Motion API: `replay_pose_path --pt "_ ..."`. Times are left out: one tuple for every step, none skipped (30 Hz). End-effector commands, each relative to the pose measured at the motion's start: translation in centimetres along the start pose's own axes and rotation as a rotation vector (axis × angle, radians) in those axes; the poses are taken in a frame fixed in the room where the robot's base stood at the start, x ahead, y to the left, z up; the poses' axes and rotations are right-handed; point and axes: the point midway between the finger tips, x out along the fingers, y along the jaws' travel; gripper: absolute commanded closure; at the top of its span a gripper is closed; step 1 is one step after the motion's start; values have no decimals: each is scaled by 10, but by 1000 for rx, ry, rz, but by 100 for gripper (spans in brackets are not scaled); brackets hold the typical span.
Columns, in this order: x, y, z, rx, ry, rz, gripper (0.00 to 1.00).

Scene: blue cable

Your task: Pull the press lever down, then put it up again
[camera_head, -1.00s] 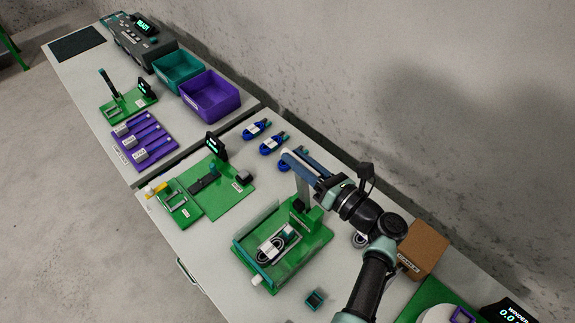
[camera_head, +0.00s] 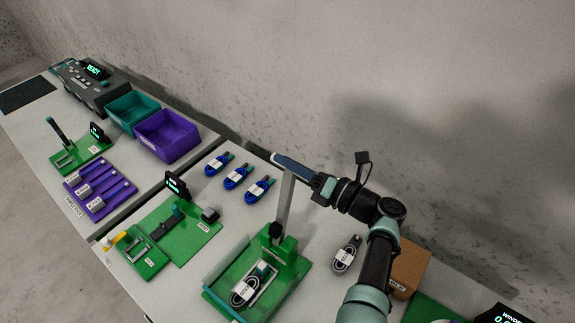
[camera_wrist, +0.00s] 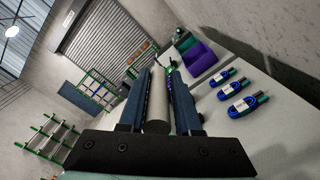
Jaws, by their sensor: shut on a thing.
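The press (camera_head: 262,277) has a green base and stands near the bottom middle of the head view. Its grey lever arm (camera_head: 284,207) stands nearly upright from the black pivot. My gripper (camera_head: 291,166) is at the lever's top end. In the wrist view, my gripper (camera_wrist: 157,100) is shut around a grey cylindrical handle (camera_wrist: 157,105), with a finger on each side. A coiled dark cable (camera_head: 243,292) with a white label lies on the press bed below. The fingers partly hide the handle in the head view.
Three blue cable coils (camera_head: 237,176) lie behind the press, near the wall. A dark coil (camera_head: 346,254) and a brown box (camera_head: 410,268) are to the right. A green fixture (camera_head: 180,232) stands left. Purple (camera_head: 167,136) and teal bins (camera_head: 133,110) are farther left.

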Motion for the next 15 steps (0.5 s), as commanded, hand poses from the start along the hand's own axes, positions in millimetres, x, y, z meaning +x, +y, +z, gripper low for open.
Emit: replay_pose_path --pt "0 -2 -9 13 16 -1 100" --pt "0 -2 -9 13 16 -2 100" --pt "0 -2 -10 14 16 -2 100" --pt "0 -2 -10 14 16 -2 100" --pt "0 -2 -10 14 16 -2 100" --pt "0 -3 -10 14 17 -2 100" --pt "0 -3 -10 14 17 -2 100" --pt "0 -3 -10 14 17 -2 66" --pt "0 -3 -10 14 16 -2 59" --pt "0 -3 -10 14 15 -2 53" --pt "0 -3 -9 13 14 -2 48" --pt "0 -2 -8 11 13 -2 43" --pt "0 -2 -8 10 12 -2 43" --pt "0 -2 -7 9 11 -2 43" --pt "0 -2 -6 8 10 -2 43"
